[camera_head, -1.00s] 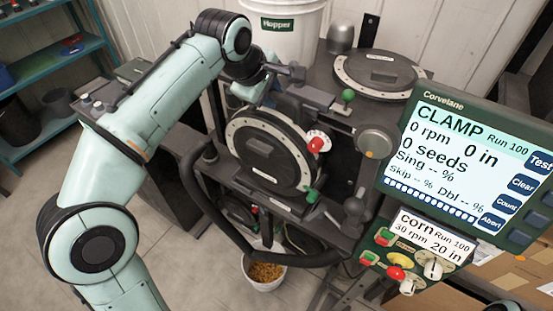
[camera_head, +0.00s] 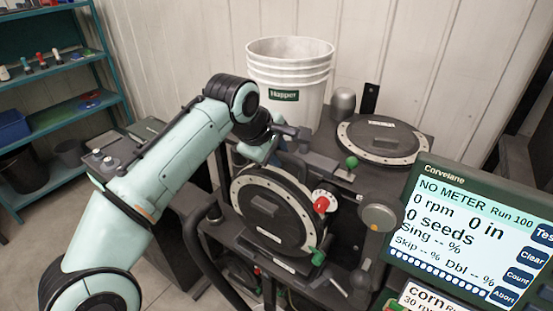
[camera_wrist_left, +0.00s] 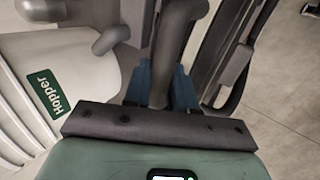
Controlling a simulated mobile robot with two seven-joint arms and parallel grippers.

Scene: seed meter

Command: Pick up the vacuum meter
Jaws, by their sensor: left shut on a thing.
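The vacuum meter (camera_head: 270,210) is a round black disc with a pale dotted rim, upright at the front of the dark stand in the head view. My left gripper (camera_head: 262,150) is at its upper edge. In the left wrist view, the blue fingers (camera_wrist_left: 160,88) are shut on a dark bar (camera_wrist_left: 159,70), which appears to be the meter's handle. The fingers partly hide the grip. Any gap between meter and stand is too small to tell. My right gripper is not in view.
A white bucket (camera_head: 290,75) labelled Hopper stands behind the meter. A second round plate (camera_head: 384,139) lies flat at the right of the stand. A green knob (camera_head: 352,162) is near the meter's top right. The console screen (camera_head: 470,235) reads NO METER.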

